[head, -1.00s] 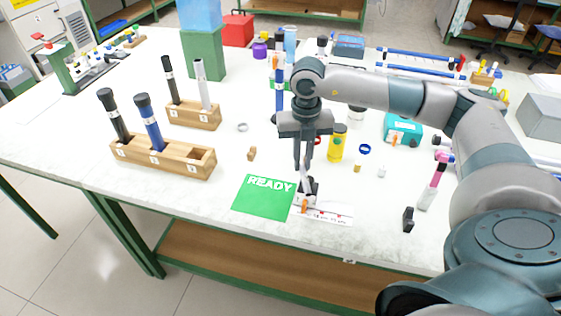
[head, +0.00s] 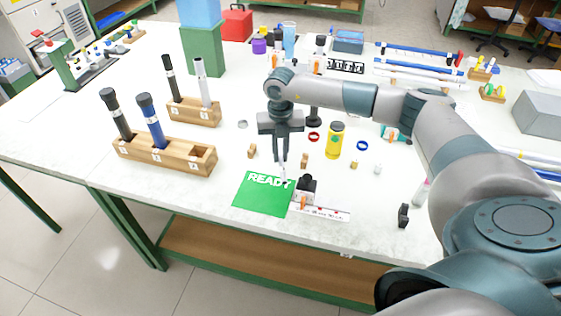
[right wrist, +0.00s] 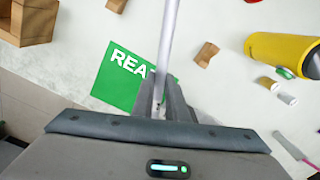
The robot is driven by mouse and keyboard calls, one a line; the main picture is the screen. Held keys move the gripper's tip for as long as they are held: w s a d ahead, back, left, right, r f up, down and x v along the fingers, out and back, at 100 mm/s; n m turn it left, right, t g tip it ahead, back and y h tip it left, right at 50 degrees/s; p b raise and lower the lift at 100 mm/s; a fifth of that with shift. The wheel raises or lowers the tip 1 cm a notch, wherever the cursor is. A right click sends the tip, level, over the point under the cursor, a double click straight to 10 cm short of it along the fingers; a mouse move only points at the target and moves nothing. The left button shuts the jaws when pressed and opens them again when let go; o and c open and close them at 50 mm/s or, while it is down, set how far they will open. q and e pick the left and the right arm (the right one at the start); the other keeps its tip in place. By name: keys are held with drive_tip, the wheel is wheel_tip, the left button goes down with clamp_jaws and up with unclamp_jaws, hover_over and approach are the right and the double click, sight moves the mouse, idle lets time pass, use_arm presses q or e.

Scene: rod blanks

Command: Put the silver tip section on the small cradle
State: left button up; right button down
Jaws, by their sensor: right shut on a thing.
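My right gripper (head: 281,158) is shut on the silver tip section, a slim silver rod (right wrist: 169,40). In the right wrist view the rod runs from between the fingers (right wrist: 165,105) to the top edge. In the head view only a short pale piece of it (head: 283,172) shows below the fingers, above the green READY card (head: 262,196). Two small wooden blocks stand apart on the table, one left (head: 252,151) and one right (head: 304,160) of the gripper; they look like the small cradle. The right block (right wrist: 206,53) also shows in the wrist view. My left gripper is out of view.
A black device with an orange part (head: 306,188) stands at a white marked strip (head: 325,214) right of the card. A yellow bottle (head: 334,140) stands further right. Wooden racks (head: 165,152) with upright rods stand at the left. The table between rack and card is clear.

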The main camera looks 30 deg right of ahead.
sight(280, 157)
drive_tip(key=shift+f, duration=0.1)
drive_tip(key=shift+f+p, duration=0.3)
drive_tip(key=shift+p, duration=0.05)
wheel_tip(280, 157, down, 3)
drive_tip(key=shift+r+p, duration=0.1)
drive_tip(key=shift+p, duration=0.55)
drive_tip(key=shift+f, duration=0.2)
drive_tip(key=shift+f+b, duration=0.4)
drive_tip(key=shift+f, duration=0.2)
